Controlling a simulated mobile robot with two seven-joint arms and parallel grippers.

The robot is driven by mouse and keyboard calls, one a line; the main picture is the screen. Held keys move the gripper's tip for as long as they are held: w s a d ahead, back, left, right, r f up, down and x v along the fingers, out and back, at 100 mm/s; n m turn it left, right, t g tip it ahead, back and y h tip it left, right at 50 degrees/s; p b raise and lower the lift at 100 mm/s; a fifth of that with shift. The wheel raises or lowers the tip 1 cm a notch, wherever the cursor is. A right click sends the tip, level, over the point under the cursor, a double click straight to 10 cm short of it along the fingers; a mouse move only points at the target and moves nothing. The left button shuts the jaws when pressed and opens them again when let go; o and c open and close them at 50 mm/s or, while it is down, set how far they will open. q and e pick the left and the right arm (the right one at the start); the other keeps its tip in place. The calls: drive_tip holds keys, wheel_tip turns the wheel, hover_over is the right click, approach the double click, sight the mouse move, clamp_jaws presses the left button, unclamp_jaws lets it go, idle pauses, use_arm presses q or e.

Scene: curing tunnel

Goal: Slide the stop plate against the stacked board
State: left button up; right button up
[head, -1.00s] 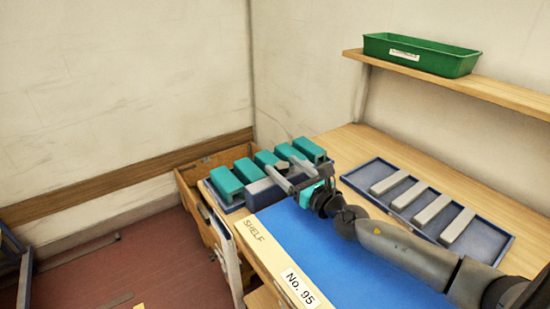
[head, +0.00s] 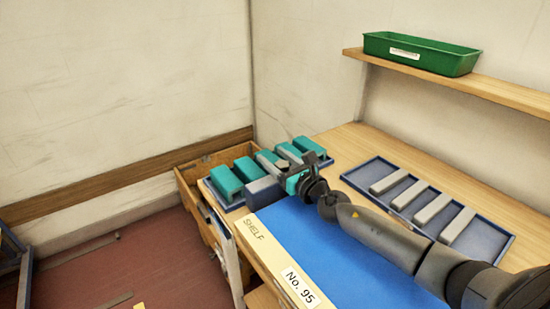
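Several teal blocks stand in a row on a dark blue tray (head: 232,204) at the far left end of the bench; the nearest teal block (head: 225,183) is at the row's left end. A blue-grey block (head: 263,193), which may be the stop plate, stands in front of the row. No stacked board can be singled out. My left gripper is not in view.
A blue mat (head: 320,255) covers the front of the bench, below my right arm. A second blue tray (head: 360,179) with several grey bars lies to the right. A green bin (head: 420,55) stands on the wall shelf (head: 490,87). A wooden crate (head: 186,178) is behind the row.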

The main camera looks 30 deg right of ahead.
clamp_jaws()
idle(1.1)
